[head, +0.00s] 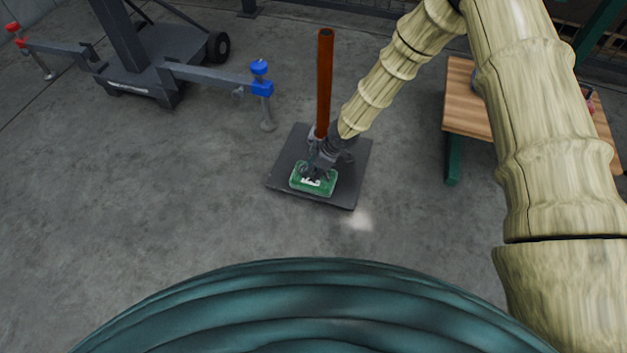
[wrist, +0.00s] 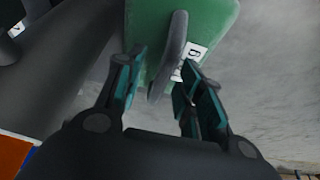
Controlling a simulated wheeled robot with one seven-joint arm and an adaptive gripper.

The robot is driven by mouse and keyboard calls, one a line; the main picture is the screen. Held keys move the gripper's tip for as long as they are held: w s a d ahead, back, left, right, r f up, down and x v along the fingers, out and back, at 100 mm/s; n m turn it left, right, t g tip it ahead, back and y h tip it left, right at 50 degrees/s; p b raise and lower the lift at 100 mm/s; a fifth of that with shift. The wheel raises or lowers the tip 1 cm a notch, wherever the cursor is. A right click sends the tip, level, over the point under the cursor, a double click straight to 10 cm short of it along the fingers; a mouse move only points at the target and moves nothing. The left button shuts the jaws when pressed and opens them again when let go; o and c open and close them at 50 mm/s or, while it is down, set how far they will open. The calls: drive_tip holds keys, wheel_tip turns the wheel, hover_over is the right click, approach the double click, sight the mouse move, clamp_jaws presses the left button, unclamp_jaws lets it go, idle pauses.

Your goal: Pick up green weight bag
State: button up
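The green weight bag (head: 299,182) with a white label lies on a dark square plate (head: 350,172). My gripper (head: 318,170) is right above the bag, reaching down and hiding part of its top. In the wrist view the green bag (wrist: 215,22) fills the upper middle, with a grey strap handle (wrist: 172,55) standing out from it. The fingers of my gripper (wrist: 162,75) are spread apart, with the handle between them. A gap shows between the handle and the right finger; contact with the left finger is unclear.
A rust-brown post (head: 324,85) stands on the plate behind the bag, close to my gripper. A grey wheeled stand (head: 150,65) with a blue clamp (head: 262,85) is at the left. A wood-topped bench (head: 463,105) is at the right. The floor in front is clear.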

clamp_jaws()
drive_tip(key=shift+r, duration=0.1)
idle(0.4)
